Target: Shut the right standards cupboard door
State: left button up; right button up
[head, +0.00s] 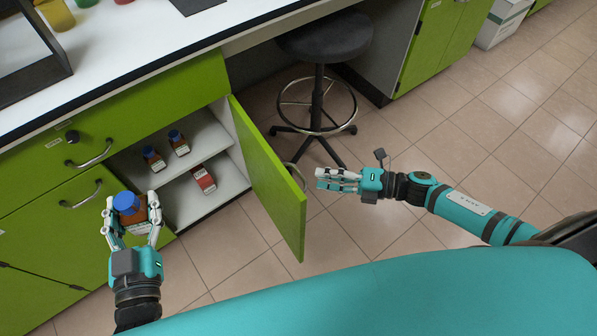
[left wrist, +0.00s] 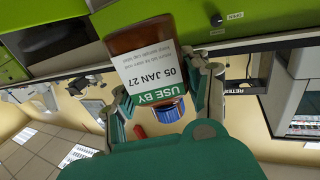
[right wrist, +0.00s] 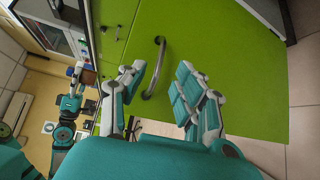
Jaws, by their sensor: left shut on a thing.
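The right standards cupboard door (head: 268,180) is green and stands wide open, swung out toward me. Its curved metal handle (head: 296,175) is on the outer face, which fills much of the right wrist view. My right gripper (head: 338,180) is just right of the door with its fingers pointing at it. In the right wrist view my right gripper (right wrist: 162,85) is open, with the handle (right wrist: 153,68) beyond the gap between its fingers, apparently not gripped. My left gripper (head: 130,222) is shut on a brown bottle (head: 136,222) with a blue cap. Its "USE BY" label shows in the left wrist view.
A black stool (head: 325,40) stands behind the door. Green drawers (head: 100,125) are at left. The tiled floor (head: 240,278) near the door is clear.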

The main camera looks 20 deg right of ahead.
aim_at(300, 172)
jog(key=x, duration=0.6)
jog(key=shift+w+a, duration=0.2)
jog(key=shift+a, duration=0.15)
grip_shut()
